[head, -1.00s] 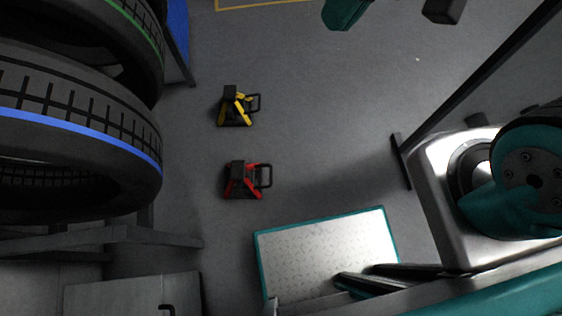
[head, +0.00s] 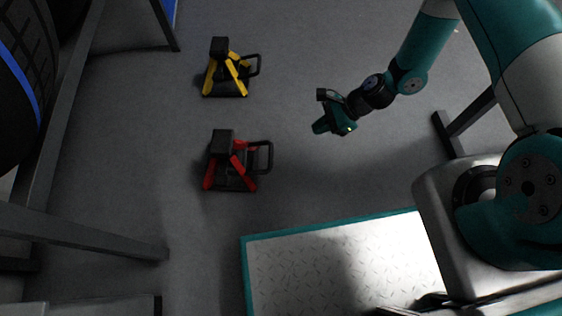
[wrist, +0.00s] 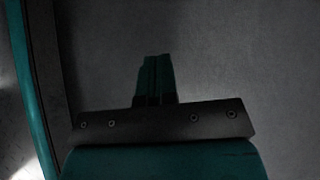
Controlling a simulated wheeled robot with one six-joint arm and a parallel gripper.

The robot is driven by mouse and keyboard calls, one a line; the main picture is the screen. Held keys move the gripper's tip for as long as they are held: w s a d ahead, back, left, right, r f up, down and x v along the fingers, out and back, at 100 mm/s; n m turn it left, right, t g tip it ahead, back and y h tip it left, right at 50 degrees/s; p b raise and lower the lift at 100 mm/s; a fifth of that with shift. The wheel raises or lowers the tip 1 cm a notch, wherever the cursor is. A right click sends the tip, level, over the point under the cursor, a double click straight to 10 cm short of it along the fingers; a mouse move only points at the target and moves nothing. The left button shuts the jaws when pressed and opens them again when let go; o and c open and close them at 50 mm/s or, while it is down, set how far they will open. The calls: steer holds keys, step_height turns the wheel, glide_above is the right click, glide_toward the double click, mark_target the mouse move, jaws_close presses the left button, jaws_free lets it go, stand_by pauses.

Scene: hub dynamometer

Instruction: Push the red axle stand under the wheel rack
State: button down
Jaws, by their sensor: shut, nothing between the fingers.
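The red axle stand (head: 232,165) stands upright on the grey floor in the head view, with a black top and a black loop handle on its right side. The wheel rack (head: 62,120) is at the left, a dark frame carrying tyres. Bare floor lies between the stand and the rack's legs. My gripper (head: 318,128) is to the right of the red stand and a little higher in the picture, apart from it. In the wrist view its fingers (wrist: 155,72) are together and empty over dark floor. The stand is not visible there.
A yellow axle stand (head: 230,72) stands above the red one in the head view. My teal-edged base deck fills the lower part. A dark rack rail (head: 80,232) reaches in from the left, below the red stand's level. The floor around the red stand is clear.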

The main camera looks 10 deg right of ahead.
steer(key=b+x, duration=0.8)
steer(key=x, duration=0.6)
steer(key=shift+s+a+m, duration=0.3)
steer(key=shift+a+m, duration=0.1)
steer(key=shift+a, duration=0.15)
steer(key=shift+a, duration=0.1)
